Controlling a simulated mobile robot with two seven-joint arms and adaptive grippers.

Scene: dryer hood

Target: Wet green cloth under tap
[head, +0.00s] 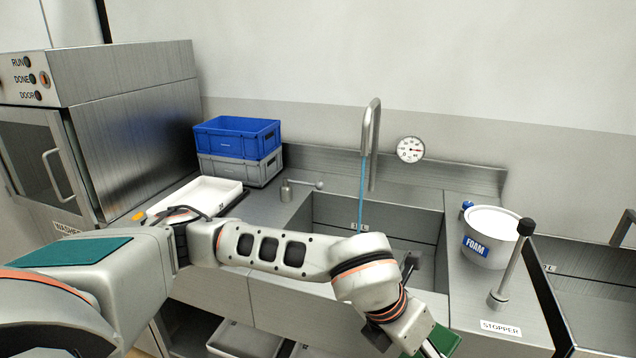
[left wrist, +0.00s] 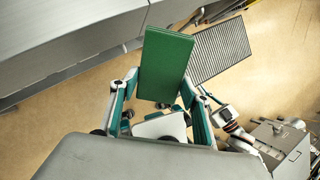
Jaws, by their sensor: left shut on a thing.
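The green cloth (left wrist: 165,65) is a flat, stiff-looking green rectangle in the left wrist view. My left gripper (left wrist: 157,98) is shut on its near end, with a finger on each side. In the head view the cloth (head: 440,343) shows partly at the bottom edge, below my left wrist and in front of the sink. The tap (head: 372,135) stands behind the sink basin (head: 415,217), and a blue water stream (head: 362,185) falls from it. The cloth is well apart from the stream. My left arm hides part of the basin. My right gripper is not seen.
A foam tub (head: 490,238) and an upright stopper lever (head: 512,265) stand right of the basin. A small lever valve (head: 287,191) is at its left. A blue crate (head: 237,136) on a grey crate (head: 240,170) and a white tray (head: 196,195) occupy the left counter.

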